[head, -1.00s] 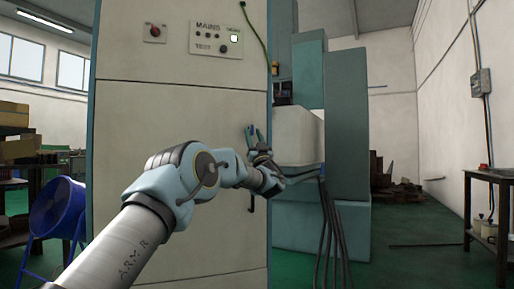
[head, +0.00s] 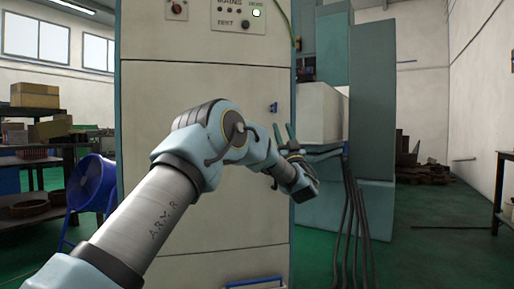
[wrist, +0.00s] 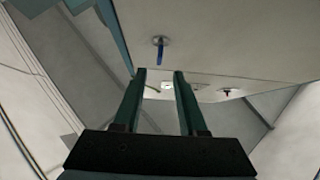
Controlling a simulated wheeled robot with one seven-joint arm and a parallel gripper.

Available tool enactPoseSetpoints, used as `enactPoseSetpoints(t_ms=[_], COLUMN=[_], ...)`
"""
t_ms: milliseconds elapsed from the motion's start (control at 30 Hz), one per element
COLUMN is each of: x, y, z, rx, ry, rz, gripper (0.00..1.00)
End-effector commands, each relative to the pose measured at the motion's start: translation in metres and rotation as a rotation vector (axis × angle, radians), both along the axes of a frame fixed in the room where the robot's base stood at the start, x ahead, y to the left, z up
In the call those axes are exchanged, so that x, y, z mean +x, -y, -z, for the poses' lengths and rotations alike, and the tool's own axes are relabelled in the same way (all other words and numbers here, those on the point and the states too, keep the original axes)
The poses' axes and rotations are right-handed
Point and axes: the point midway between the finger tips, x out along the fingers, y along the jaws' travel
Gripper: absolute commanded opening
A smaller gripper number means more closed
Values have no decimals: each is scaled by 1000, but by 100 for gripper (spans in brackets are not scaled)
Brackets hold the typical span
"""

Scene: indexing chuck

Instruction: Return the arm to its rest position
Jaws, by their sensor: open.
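My gripper (head: 284,132) is at the end of my arm in the head view, in front of the cabinet's right side, with its fingers pointing up. In the wrist view my gripper (wrist: 160,75) shows two dark green fingers standing apart with nothing between them. The large cream cabinet (head: 190,75) fills the middle of the head view. A small blue handle (head: 273,107) sits on its front, just above and left of the fingertips. The blue handle also shows in the wrist view (wrist: 159,48), beyond the fingers and apart from them.
A control panel (head: 237,13) is at the cabinet's top. A dark table (head: 503,190) stands at the right edge. Green floor is open between.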

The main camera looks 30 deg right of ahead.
Motion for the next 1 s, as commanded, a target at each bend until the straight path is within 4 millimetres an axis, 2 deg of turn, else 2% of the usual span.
enactPoseSetpoints(t_ms=[167, 233, 367, 433, 500, 600, 733, 867, 1000], x=[1, 8, 38, 59, 77, 91, 94, 80, 43], y=[-1, -4, -22, -43, -71, -114, -176, -250, -332], z=[0, 0, 11, 28, 51, 89, 136, 185, 235], rx=[3, 26, 142, 237, 327, 421, 503, 549, 561], ry=[-2, -16, -107, -205, -324, -498, -721, -966, -1239], rz=[1, 14, 79, 124, 160, 189, 196, 178, 140], gripper=[41, 41, 41, 41, 41, 41, 41, 41, 41])
